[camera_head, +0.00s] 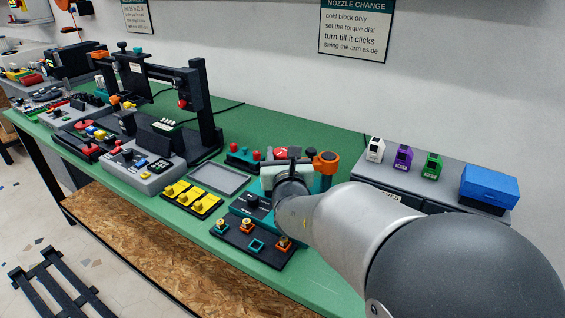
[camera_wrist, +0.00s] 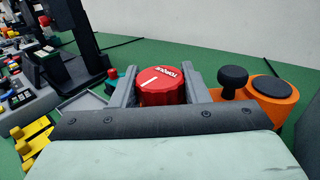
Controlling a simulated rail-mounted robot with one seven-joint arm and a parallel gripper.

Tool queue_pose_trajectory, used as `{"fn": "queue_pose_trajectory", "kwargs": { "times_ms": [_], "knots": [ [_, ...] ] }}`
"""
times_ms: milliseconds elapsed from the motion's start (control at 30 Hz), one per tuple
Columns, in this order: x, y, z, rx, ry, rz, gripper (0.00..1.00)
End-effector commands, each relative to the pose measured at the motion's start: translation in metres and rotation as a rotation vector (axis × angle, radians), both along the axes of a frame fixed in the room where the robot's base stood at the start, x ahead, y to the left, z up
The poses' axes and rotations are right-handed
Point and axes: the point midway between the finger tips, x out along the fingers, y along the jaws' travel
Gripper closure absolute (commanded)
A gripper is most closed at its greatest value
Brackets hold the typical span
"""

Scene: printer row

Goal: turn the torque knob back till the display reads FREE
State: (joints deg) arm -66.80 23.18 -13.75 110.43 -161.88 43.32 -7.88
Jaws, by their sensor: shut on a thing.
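The red torque knob (camera_wrist: 160,86), with "TORQUE" lettering and a white pointer line on its top, sits between the two grey fingers of my gripper (camera_wrist: 161,92) in the wrist view. The fingers are shut on its sides. The pointer line aims toward the lower left of the picture. In the head view, a bit of the red knob (camera_head: 281,153) shows behind my gripper's pale hand, on the teal station (camera_head: 248,206). My arm hides much of that station. I see no readable display in either view.
An orange post with a black cap (camera_wrist: 272,98) stands close right of my gripper. A grey tray (camera_head: 220,178), yellow clips (camera_head: 192,196) and a dark nozzle plate (camera_head: 232,237) lie left and in front. A grey cabinet (camera_head: 400,185) stands right. Green tabletop shows between things.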

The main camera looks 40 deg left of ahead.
Motion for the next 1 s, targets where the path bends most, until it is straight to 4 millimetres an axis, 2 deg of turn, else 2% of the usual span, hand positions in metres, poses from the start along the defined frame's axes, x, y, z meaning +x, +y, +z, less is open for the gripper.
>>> {"fn": "queue_pose_trajectory", "kwargs": {
  "times_ms": [400,433,500,833,1000],
  "knots": [
    [0.000,0.000,0.001,-0.001,-0.001,0.006,0.82],
    [0.000,0.000,0.001,0.000,-0.001,0.006,0.51],
    [0.000,0.000,0.001,0.000,-0.001,0.006,0.38],
    [-0.002,-0.002,0.001,0.000,0.000,0.006,0.38],
    [-0.019,-0.018,0.001,0.001,0.001,0.006,0.38]
  ]
}}
